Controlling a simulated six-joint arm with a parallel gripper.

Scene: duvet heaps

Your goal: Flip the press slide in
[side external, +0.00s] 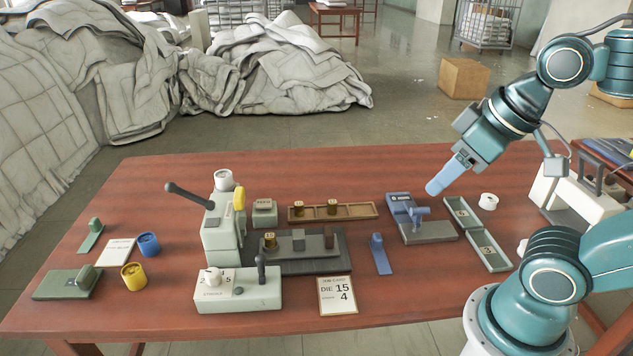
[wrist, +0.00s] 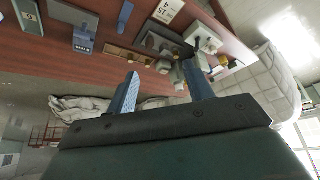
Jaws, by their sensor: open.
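The pale green press (side external: 220,228) stands left of centre on the red table, with a dark lever arm and a yellow part on top. The dark slide bed (side external: 325,263) extends right from its foot. A brass die (side external: 270,241), a grey block (side external: 298,239) and a dark upright block (side external: 330,240) stand along the bed. A control box (side external: 238,291) in front carries a white knob and a dark upright lever (side external: 261,268). My gripper (side external: 436,188) is open and empty, high above the table's right half. In the wrist view my gripper (wrist: 160,88) shows two blue fingers apart, nothing between them.
A wooden rack (side external: 360,211) holds two brass dies. A blue-grey fixture (side external: 425,228), green trays (side external: 478,240) and a blue stand (side external: 380,255) lie to the right. A job card (side external: 337,296) reads DIE 15 and 4. Yellow (side external: 134,276) and blue (side external: 149,244) cups sit left.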

